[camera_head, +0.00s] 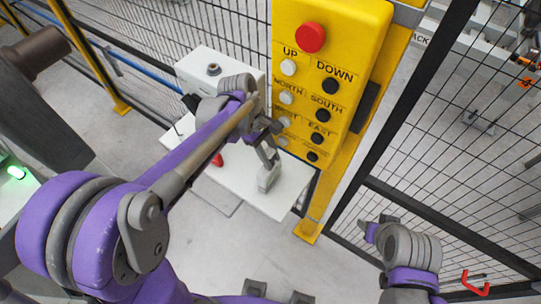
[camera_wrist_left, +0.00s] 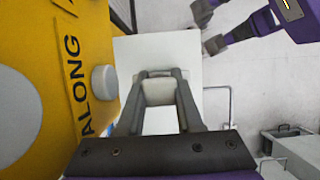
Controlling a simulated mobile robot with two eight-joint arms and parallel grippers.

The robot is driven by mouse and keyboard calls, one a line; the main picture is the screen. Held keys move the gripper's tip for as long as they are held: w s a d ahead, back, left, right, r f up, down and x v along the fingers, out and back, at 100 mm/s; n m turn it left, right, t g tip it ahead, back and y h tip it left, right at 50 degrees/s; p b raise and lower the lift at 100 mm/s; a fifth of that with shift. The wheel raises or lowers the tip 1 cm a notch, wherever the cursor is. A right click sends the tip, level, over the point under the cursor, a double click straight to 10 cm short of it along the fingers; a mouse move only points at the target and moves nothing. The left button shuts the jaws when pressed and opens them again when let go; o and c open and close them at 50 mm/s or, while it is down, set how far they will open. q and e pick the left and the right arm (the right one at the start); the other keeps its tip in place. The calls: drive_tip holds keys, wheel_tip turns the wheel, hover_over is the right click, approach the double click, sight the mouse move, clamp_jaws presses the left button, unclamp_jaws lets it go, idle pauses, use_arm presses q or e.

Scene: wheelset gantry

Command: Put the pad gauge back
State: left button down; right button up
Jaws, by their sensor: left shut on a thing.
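My left gripper (camera_head: 266,160) is shut on a small pale grey block, which I take to be the pad gauge (camera_head: 268,178). In the left wrist view the block (camera_wrist_left: 159,92) sits between both fingers of the left gripper (camera_wrist_left: 160,85). The gripper points down over the right part of a white shelf (camera_head: 240,188). I cannot tell whether the block touches the shelf. My right gripper (camera_wrist_left: 212,28) shows in the left wrist view with its fingers apart and nothing between them. In the head view the right wrist is at lower right, away from the shelf.
A yellow button panel (camera_head: 330,80) stands close beside my left gripper, with a red button (camera_head: 310,37) on top. A white box (camera_head: 215,70) is at the shelf's back. A red item (camera_head: 217,160) shows partly behind my left arm. Black mesh fencing (camera_head: 450,130) closes off the right.

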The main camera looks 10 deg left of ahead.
use_arm(q)
drive_tip(key=shift+s, duration=0.1)
drive_tip(key=shift+f, duration=0.2)
drive_tip(key=c, duration=0.8)
unclamp_jaws()
drive_tip(key=shift+c, duration=0.2)
drive_tip(key=shift+r, duration=0.1)
drive_tip(key=shift+r, duration=0.35)
drive_tip(key=v, duration=1.1)
drive_tip(key=s+a+f+m+t+y, duration=0.1)
drive_tip(key=s+f+m+t+y, duration=0.1)
drive_tip(key=s+m, duration=0.5)
drive_tip(key=s+a+f+m+t+y, duration=0.1)
drive_tip(key=s+f+m+t+y, duration=0.1)
drive_tip(key=s+f+m+t, duration=0.3)
wheel_tip(320, 180, down, 3)
drive_tip(key=shift+s+a+r+m, duration=0.2)
drive_tip(key=shift+s+a+m, duration=0.15)
drive_tip(key=shift+s+m, duration=0.65)
